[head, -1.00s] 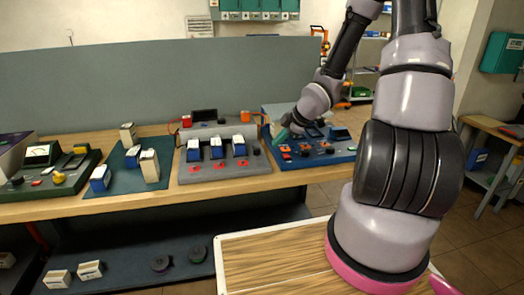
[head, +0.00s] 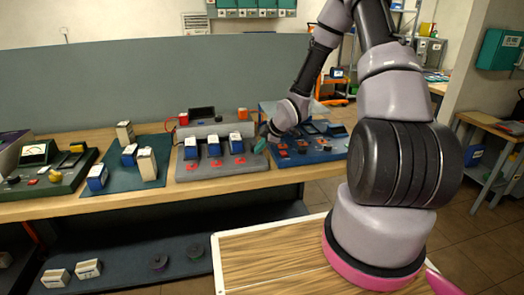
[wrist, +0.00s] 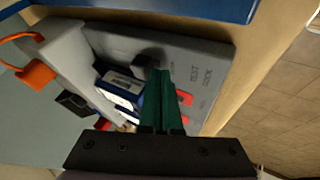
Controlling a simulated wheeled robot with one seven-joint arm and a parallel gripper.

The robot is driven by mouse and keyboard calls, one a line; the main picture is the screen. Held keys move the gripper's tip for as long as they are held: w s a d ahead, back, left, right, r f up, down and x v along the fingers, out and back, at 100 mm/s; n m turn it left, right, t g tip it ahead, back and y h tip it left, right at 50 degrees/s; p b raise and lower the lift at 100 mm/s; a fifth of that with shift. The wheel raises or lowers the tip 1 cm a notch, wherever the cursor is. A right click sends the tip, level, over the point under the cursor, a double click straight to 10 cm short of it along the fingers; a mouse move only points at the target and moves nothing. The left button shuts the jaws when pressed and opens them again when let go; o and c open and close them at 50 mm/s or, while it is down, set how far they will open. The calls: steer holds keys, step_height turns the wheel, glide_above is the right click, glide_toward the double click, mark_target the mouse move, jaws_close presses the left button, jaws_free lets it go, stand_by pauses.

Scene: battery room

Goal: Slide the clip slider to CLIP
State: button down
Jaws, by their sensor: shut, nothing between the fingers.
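My gripper (head: 262,145) is shut and empty. It hangs over the right end of the grey charger (head: 232,169), beside the blue panel (head: 318,156). In the wrist view its green fingers (wrist: 161,98) point at the grey charger (wrist: 110,42), close to a blue-and-white battery (wrist: 122,86) and a red tab (wrist: 184,98). I cannot make out the clip slider or the word CLIP; the fingers hide part of the charger. Whether the fingertips touch anything is unclear.
Several batteries stand in the grey charger, and others stand on a dark green mat (head: 118,179) to its left. A green meter box (head: 52,177) is at the far left. A grey partition (head: 150,85) runs behind the wooden bench (head: 225,186).

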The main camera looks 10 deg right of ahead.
steer(key=shift+w, duration=0.25)
steer(key=w, duration=0.6)
steer(key=shift+r, duration=0.1)
stand_by(0.3)
